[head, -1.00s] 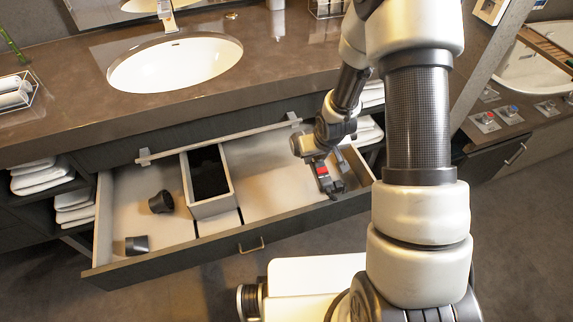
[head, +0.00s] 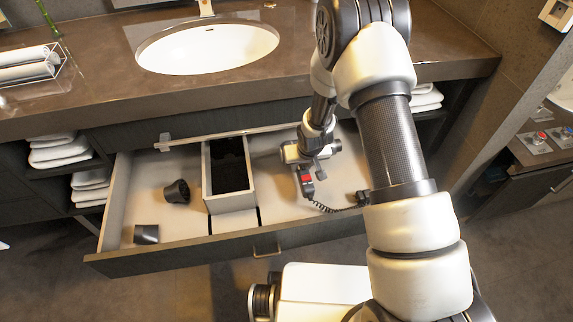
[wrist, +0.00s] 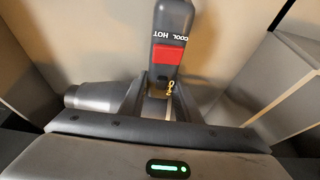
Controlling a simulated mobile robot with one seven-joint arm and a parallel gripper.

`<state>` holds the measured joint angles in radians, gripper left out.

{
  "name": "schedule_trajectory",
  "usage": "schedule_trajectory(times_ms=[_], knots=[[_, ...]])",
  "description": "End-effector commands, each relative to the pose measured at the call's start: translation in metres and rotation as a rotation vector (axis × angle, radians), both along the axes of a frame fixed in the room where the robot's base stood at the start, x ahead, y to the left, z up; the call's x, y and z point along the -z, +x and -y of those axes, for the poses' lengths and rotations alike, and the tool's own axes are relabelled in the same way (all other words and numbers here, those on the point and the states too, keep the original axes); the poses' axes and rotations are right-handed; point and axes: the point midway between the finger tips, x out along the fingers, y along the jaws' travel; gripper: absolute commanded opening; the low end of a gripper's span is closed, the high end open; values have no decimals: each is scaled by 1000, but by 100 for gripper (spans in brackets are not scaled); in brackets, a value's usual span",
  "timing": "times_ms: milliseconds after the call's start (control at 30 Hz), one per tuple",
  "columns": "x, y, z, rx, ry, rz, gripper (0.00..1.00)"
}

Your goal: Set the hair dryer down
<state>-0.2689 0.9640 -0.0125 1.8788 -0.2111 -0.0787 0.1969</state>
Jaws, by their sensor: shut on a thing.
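The hair dryer (head: 307,185) is dark, with a red switch and a coiled cord, over the right compartment of the open drawer (head: 205,249). My gripper (head: 304,167) is shut on its handle. In the wrist view the hair dryer (wrist: 171,25) shows its handle between the two fingers of my gripper (wrist: 160,95), with "COOL HOT" lettering and the red switch. A grey barrel (wrist: 92,95) extends to the left. Whether the dryer touches the drawer floor, I cannot tell. My wrist hides part of it in the head view.
A box-like divider (head: 230,203) with a dark inside stands mid-drawer. Two dark nozzle-like pieces (head: 177,191) (head: 146,234) lie in the left compartment. The counter (head: 300,80) with a sink overhangs the drawer's back. Some drawer floor around the dryer is bare.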

Motion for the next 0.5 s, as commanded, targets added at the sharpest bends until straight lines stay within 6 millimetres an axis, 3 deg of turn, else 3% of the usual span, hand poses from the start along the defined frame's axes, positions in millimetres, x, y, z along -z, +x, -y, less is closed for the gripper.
schedule_trajectory(times_ms=[33, 200, 500], knots=[[1, 8, -14, -4, 1, 6, 0], [0, 25, -43, -3, 0, 4, 0], [7, 31, -56, 0, -1, 0, 0]])
